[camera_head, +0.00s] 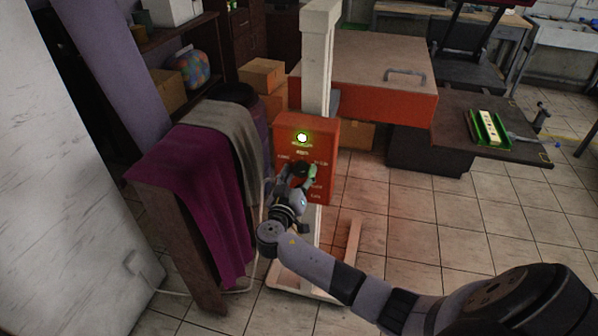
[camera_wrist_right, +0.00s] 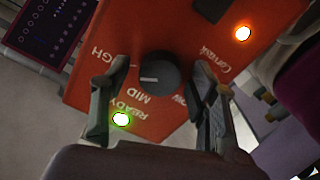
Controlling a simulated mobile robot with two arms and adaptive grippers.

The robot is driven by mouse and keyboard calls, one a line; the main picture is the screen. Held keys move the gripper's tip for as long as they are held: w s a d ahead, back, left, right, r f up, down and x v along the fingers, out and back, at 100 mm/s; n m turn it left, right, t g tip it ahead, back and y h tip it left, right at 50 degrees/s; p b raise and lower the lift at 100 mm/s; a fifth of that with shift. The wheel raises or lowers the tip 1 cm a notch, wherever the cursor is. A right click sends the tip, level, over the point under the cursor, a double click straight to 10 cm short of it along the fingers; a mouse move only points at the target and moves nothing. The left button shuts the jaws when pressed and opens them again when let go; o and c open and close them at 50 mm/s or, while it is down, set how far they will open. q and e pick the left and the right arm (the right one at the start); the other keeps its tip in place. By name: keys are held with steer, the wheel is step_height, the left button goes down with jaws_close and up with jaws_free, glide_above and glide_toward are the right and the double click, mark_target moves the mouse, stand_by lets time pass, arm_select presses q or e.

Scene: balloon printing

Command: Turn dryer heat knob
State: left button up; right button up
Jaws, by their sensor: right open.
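The orange dryer control box (camera_head: 325,160) stands on a pale post, with a bright light at its top. In the right wrist view the dark round heat knob (camera_wrist_right: 158,72) sits on the orange panel (camera_wrist_right: 150,30), with HIGH, MID and a partly hidden LOW label around it. Its white mark points left in the picture, toward the HIGH and MID side. My right gripper (camera_head: 300,171) is at the box front. Its open fingers stand on either side of the knob, with gaps visible. The head view does not show the knob clearly. My left gripper is out of view.
A magenta cloth (camera_head: 200,190) and a grey cloth (camera_head: 230,130) hang on a rack left of the box. The orange press table (camera_head: 370,70) is behind. Tiled floor lies open on the right.

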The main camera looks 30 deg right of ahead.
steer(key=shift+c, duration=1.3)
steer(key=c, duration=0.9)
